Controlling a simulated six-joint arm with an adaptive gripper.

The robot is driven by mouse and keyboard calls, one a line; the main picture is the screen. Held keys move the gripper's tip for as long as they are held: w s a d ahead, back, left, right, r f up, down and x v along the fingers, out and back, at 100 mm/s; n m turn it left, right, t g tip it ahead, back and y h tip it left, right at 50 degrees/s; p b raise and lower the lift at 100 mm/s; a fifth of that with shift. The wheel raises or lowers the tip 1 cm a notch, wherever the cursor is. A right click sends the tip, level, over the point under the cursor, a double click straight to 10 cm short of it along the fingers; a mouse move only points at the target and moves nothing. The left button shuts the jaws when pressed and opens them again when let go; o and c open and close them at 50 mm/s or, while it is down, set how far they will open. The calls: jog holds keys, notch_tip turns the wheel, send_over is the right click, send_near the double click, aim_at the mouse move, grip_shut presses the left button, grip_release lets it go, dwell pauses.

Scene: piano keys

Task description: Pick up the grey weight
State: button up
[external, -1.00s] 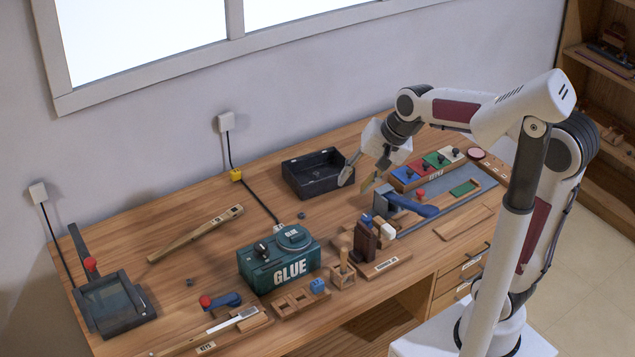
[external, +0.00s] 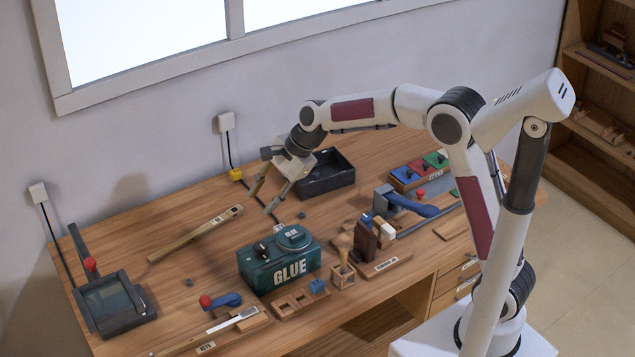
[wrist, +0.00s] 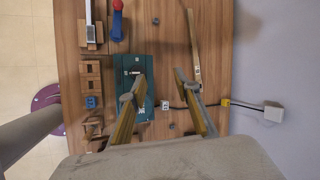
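Two small dark grey pieces lie on the wooden bench, and I cannot tell for sure which is the grey weight. One grey piece (external: 188,282) lies left of the green glue box (external: 279,263); it also shows at the top of the wrist view (wrist: 155,21). The other grey piece (external: 301,215) lies behind the glue box, in front of the black tray; it shows in the wrist view too (wrist: 172,126). My gripper (external: 259,204) is open and empty above the bench, behind the glue box. In the wrist view its two fingers (wrist: 158,84) are wide apart, holding nothing.
The black tray (external: 325,181) stands right of my gripper. A long wooden tool (external: 196,234) lies to the left. A cable with a yellow connector (external: 236,174) runs near my fingers. Wooden racks and a blue-handled tool (external: 410,205) crowd the front right. The bench's left middle is mostly clear.

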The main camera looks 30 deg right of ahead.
jog(key=w+a+f+m, duration=0.4)
jog(key=a+f, duration=0.3)
jog(key=a, duration=0.1)
jog(key=m+g+y, duration=0.1)
jog(key=m, duration=0.3)
send_near(189, 280)
jog(key=shift+w+d, duration=0.15)
jog(key=shift+w, duration=0.2)
jog(key=shift+x, duration=1.3)
jog(key=shift+s+x, duration=0.2)
jog(key=shift+x, duration=0.7)
jog(key=shift+s+x, duration=0.2)
jog(key=shift+x, duration=0.7)
jog(key=shift+w+a+f+n, duration=0.15)
jog(key=shift+a+f+n, duration=0.15)
jog(key=shift+a+f, duration=0.3)
